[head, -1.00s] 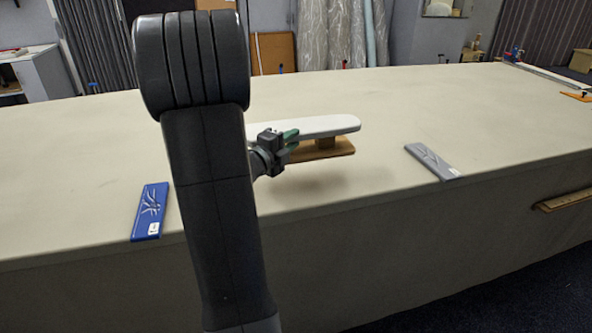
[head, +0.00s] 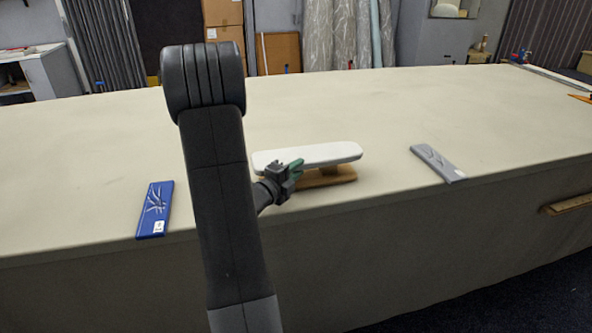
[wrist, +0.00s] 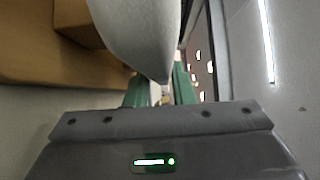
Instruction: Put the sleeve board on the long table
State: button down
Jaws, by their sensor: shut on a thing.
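The sleeve board (head: 315,154) has a white padded top above a wooden base (head: 328,176). In the head view it is at the long table's (head: 400,105) front half, right of my arm, and looks level. My gripper (head: 294,170) is shut on the sleeve board at its near left side. In the wrist view the white top (wrist: 140,30) runs down between the green fingers (wrist: 160,92), with the wooden base to the left. I cannot tell whether the base touches the cloth. My arm hides part of the table.
A blue flat packet (head: 155,210) lies left of my arm near the table's front edge. A grey flat packet (head: 437,163) lies to the right of the board. The cloth behind the board is clear.

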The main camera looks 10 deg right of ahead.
jog(key=c, duration=1.3)
grip_release()
jog(key=shift+o, duration=0.2)
jog(key=shift+r, duration=0.15)
jog(key=b+v, duration=0.2)
jog(key=v, duration=1)
